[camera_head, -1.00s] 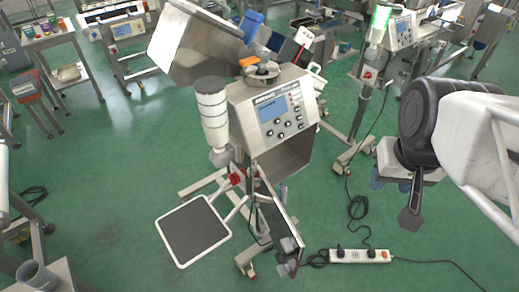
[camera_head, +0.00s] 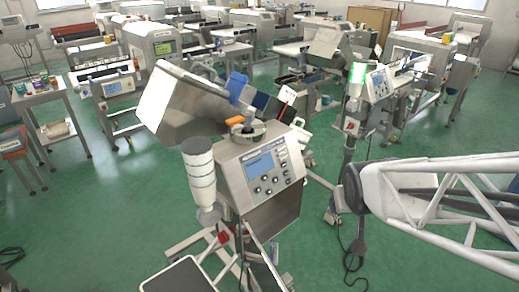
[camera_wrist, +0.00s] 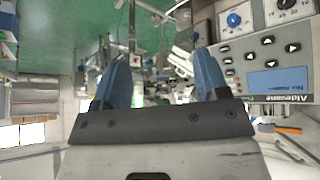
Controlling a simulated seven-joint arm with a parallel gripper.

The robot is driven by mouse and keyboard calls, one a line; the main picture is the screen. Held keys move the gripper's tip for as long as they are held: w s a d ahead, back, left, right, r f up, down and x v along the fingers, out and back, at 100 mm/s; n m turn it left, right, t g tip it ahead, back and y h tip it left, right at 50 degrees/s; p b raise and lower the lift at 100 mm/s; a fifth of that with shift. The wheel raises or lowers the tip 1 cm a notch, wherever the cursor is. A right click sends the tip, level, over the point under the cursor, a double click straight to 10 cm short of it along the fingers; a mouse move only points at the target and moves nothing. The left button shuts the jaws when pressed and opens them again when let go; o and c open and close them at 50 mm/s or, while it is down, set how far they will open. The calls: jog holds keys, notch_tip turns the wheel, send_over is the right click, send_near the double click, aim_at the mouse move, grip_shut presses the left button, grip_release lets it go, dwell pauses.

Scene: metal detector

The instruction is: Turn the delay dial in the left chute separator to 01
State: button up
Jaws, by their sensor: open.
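A steel separator (camera_head: 235,170) stands in the middle of the head view, with a blue-grey screen and several dark buttons on its sloped front panel. In the wrist view its panel (camera_wrist: 245,75) appears upside down at the upper right. A blue-knobbed dial (camera_wrist: 234,20) sits on a white plate there, and a second dial (camera_wrist: 292,8) is cut off by the top edge. I cannot read the dial setting. My gripper (camera_wrist: 162,75) has two blue fingers spread wide with nothing between them. It is apart from the panel, which lies to the right of the fingers in the wrist view.
A white ribbed cylinder (camera_head: 200,178) is mounted at the separator's left side. Tables and other machines fill the back. Green floor is free at the left.

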jog(key=w+a+f+n+t+y, duration=0.25)
jog(key=w+a+f, duration=0.25)
jog(key=w+f, duration=0.25)
jog(key=w+a+f+n+t+y, duration=0.1)
jog(key=a+f+y, duration=0.4)
jog(key=a, duration=0.3)
jog(key=w+a+f+n+t+y, duration=0.1)
jog(key=a+f+n+t+y, duration=0.1)
jog(key=a+f+y, duration=0.3)
jog(key=a+f, duration=0.3)
jog(key=a, duration=0.1)
jog(key=shift+w+a+f, duration=0.15)
jog(key=shift+w+a, duration=0.05)
jog(key=shift+a, duration=0.1)
jog(key=shift+w+t+y, duration=0.1)
jog(key=shift+t+y, duration=0.15)
jog(key=x, duration=0.7)
jog(key=shift+w+a, duration=0.3)
jog(key=c, duration=0.9)
